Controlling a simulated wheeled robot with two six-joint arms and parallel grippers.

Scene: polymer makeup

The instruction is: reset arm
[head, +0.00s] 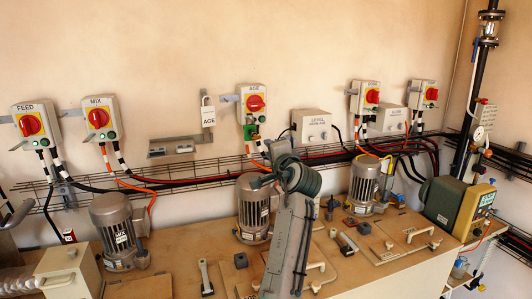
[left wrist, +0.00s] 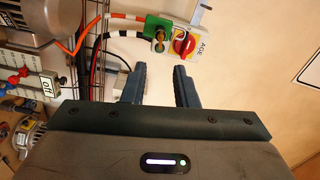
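My left gripper (head: 279,153) is in front of the wall below the AGE switch box (head: 253,100), with its arm rising from the bottom centre. In the left wrist view its two dark fingers (left wrist: 160,82) are spread apart with nothing between them. The AGE switch box, with its red knob on yellow (left wrist: 184,43), lies beyond the fingertips, clear of them. A green piece (left wrist: 158,27) sits at the box's cable end. My right gripper is not in view.
A bench (head: 190,242) below carries several grey motors (head: 119,230) and hatch lids (head: 412,236). A wire cable tray (head: 205,170) with cables runs along the wall. FEED (head: 31,122) and MIX (head: 99,117) boxes are at left. A green pump (head: 445,203) stands at right.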

